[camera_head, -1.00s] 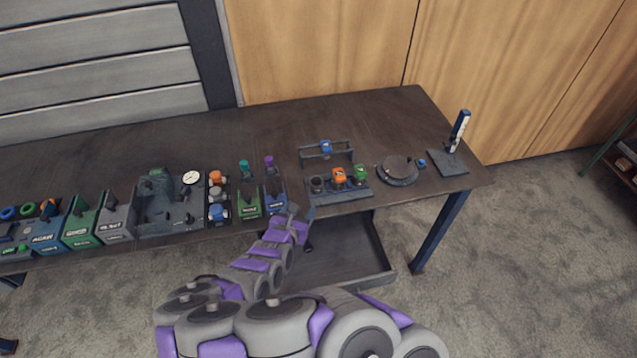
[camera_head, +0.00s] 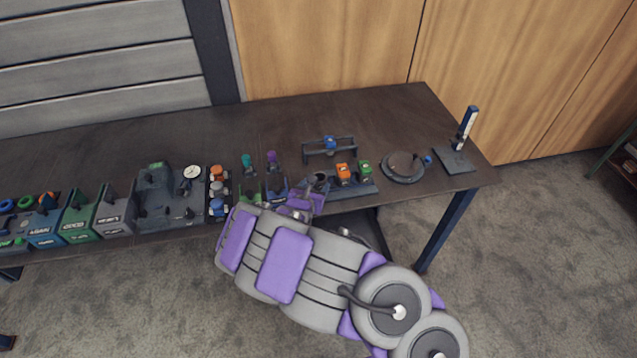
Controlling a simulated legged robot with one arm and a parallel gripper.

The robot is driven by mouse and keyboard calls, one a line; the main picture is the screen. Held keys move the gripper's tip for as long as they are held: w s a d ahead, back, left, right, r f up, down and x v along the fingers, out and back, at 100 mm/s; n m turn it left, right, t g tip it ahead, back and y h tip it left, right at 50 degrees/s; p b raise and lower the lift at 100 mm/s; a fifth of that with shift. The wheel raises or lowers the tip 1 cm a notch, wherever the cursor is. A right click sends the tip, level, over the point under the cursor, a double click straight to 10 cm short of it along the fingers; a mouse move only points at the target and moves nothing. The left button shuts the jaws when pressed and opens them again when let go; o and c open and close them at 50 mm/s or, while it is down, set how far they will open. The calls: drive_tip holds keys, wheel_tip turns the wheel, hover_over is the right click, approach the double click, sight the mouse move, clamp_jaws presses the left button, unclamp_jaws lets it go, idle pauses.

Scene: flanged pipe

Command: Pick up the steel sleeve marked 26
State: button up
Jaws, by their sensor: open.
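A low dark rack (camera_head: 362,189) stands near the front edge of the bench. It holds an orange piece (camera_head: 343,173) and a green piece (camera_head: 365,168). A dark grey, sleeve-like piece (camera_head: 320,177) is at its left end, partly hidden by my arm. No number 26 is legible on any piece, so I cannot tell for certain which is the marked sleeve. My gripper (camera_head: 314,188) is at the left end of the rack, close to the grey piece. It is open. Its fingertips are small and dark here, and I cannot tell whether they touch or surround the piece.
A small frame with a blue piece (camera_head: 329,143) stands behind the rack. A round plate (camera_head: 403,167) and an upright gauge (camera_head: 466,130) are to the right. A rack of orange, grey and blue pieces (camera_head: 217,187) and several bins (camera_head: 80,222) are left. The back of the bench (camera_head: 270,115) is clear.

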sight(320, 180)
drive_tip(key=shift+b+x, duration=0.85)
drive_tip(key=shift+x, duration=1.8)
drive_tip(key=shift+r, duration=0.15)
drive_tip(key=c, duration=0.9)
